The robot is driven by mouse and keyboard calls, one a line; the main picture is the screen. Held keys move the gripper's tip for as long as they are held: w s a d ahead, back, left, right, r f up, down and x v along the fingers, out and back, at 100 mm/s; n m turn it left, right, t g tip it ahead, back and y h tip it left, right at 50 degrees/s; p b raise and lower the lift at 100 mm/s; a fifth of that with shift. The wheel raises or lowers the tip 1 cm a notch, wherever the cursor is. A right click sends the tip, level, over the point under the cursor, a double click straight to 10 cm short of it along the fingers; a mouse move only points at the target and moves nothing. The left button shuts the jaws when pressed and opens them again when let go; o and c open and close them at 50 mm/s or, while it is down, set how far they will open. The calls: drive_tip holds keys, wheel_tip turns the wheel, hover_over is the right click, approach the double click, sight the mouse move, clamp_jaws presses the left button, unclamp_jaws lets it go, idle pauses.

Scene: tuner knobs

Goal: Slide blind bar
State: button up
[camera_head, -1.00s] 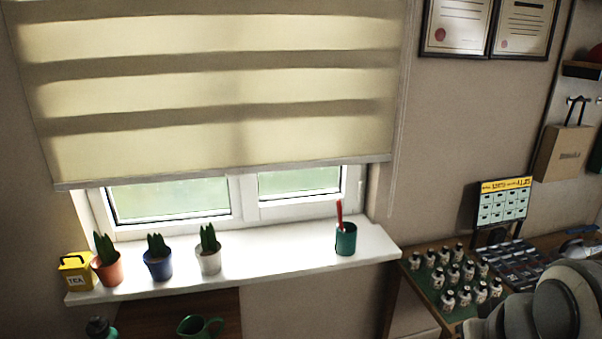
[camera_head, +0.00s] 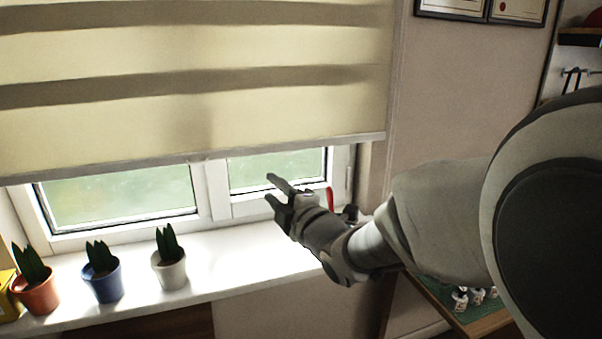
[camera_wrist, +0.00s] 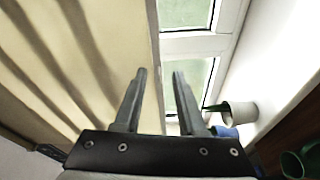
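The cream striped blind (camera_head: 150,130) hangs partly lowered over the window. Its pale bottom bar (camera_head: 300,147) runs across just above the window panes. My gripper (camera_head: 270,188) shows slightly below the bar in the head view, in front of the right pane. In the wrist view my gripper (camera_wrist: 160,74) is open, with its two fingers apart and nothing held. The bar (camera_wrist: 154,40) runs lengthwise there and lines up with the gap between the fingers. I cannot tell how far it is from the fingertips.
The white sill (camera_head: 225,265) holds an orange pot (camera_head: 38,293), a blue pot (camera_head: 102,284) and a white pot (camera_head: 170,270) with plants. My arm mostly hides the red item (camera_head: 330,198) at the right. Small bottles (camera_head: 460,300) stand on a green surface at lower right.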

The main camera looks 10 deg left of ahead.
drive_tip(key=s+a+f+n+g+y, duration=0.1)
drive_tip(key=s+a+f+n+y, duration=0.1)
drive_tip(key=a+n+y, duration=0.3)
drive_tip(key=h, duration=0.2)
approach(199, 163)
drive_tip(key=x, duration=0.8)
drive_tip(key=shift+w+a, duration=0.25)
drive_tip(key=shift+w, duration=0.05)
clamp_jaws()
idle(0.9)
